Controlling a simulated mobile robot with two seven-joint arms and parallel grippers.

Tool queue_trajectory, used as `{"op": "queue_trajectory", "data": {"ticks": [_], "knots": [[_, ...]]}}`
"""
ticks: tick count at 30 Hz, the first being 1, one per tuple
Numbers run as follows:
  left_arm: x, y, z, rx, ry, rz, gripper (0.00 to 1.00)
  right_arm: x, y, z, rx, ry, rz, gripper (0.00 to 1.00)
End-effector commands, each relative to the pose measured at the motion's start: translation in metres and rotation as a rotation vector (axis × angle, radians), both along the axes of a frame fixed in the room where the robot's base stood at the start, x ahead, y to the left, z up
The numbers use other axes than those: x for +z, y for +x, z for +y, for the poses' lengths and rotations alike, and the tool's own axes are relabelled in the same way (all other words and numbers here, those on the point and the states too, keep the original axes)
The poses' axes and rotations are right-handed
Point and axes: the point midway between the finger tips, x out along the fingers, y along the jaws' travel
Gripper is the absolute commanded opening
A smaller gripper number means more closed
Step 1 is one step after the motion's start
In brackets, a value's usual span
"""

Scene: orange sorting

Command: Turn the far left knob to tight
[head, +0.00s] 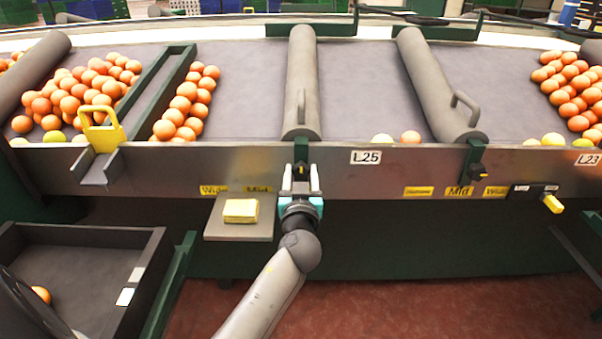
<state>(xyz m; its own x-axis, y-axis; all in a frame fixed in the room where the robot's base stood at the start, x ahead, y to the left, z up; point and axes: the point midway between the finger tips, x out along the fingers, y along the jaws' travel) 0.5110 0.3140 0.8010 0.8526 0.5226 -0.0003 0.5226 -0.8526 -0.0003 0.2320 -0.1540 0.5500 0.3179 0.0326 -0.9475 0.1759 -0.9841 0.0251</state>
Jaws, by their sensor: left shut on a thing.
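The far left knob (301,171) is small and black. It sits on the front rail below a grey roller arm. My left gripper (301,183) comes up from below, its pale fingers on either side of the knob, and is shut on it. Yellow labels reading "Wide" (213,190) and "Mid" (258,189) are left of the gripper; the area right behind the gripper is hidden. The knob's exact pointing is too small to tell. My right gripper is not in view.
A small shelf (222,229) holds a yellow pad (241,210). A yellow handle (101,130) and a dark bin (80,240) are at left. Oranges lie on the sorting bed.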

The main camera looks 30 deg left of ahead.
Motion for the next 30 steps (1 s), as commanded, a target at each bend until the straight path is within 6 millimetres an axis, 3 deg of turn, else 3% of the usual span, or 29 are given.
{"op": "queue_trajectory", "data": {"ticks": [3,14,30], "knots": [[0.000,0.000,0.000,0.000,0.001,-0.001,0.01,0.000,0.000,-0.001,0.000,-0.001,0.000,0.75],[0.001,0.000,0.000,0.000,0.043,0.025,0.00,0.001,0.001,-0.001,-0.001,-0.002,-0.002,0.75],[0.001,0.002,-0.002,0.001,0.410,0.249,0.00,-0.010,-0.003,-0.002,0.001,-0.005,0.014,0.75]]}}
